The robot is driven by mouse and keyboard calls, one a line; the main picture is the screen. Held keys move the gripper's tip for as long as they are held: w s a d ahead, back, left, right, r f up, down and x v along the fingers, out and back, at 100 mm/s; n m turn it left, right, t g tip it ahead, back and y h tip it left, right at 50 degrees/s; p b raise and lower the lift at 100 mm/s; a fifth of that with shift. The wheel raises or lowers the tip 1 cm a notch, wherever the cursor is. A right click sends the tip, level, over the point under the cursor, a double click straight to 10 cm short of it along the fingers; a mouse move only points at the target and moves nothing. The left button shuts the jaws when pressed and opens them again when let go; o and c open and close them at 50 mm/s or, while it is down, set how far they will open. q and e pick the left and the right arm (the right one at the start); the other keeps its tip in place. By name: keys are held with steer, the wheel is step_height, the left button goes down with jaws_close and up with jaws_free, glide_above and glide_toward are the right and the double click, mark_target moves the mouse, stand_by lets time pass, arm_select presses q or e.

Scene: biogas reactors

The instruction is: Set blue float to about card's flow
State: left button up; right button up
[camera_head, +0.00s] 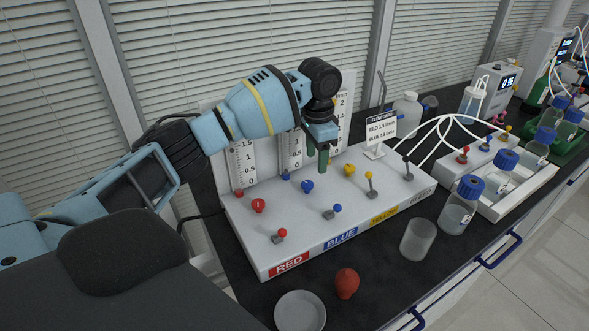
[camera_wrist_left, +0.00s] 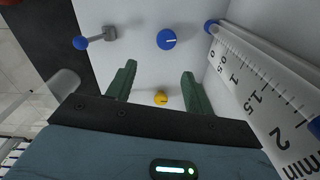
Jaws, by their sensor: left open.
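My left gripper (camera_head: 322,160) is open above the flow panel, fingers pointing down, near the scale tubes. In the left wrist view its two green fingers (camera_wrist_left: 158,72) are apart and empty, with the yellow knob (camera_wrist_left: 161,98) showing between them. The blue knob (camera_head: 307,185) is on the panel; in the left wrist view the blue knob (camera_wrist_left: 167,39) lies beyond the fingertips, with a pale mark. The blue lever (camera_head: 337,208) is nearby. A scale tube (camera_wrist_left: 262,90) has blue at its zero end. The flow card (camera_head: 381,127) lists red and blue values; its small digits are hard to read.
A red knob (camera_head: 258,205), a red lever (camera_head: 281,233) and a yellow lever (camera_head: 369,177) stand up from the panel. A dish (camera_head: 300,311), a red object (camera_head: 347,282), an empty beaker (camera_head: 418,239) and a blue-capped bottle (camera_head: 459,212) stand in front and right.

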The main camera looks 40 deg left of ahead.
mark_target(307, 183)
arm_select(q)
steer(key=shift+s+a, duration=0.25)
steer(key=shift+a, duration=0.25)
steer(key=shift+s+a, duration=0.25)
steer(key=shift+a, duration=0.2)
steer(key=shift+d+f, duration=0.15)
steer(key=shift+f, duration=0.05)
step_height(307, 183, down, 8)
steer(key=shift+r, duration=0.25)
arm_select(e)
steer(key=shift+w+a+r+t, duration=0.3)
steer(key=shift+w+a, duration=0.15)
steer(key=shift+w, duration=0.2)
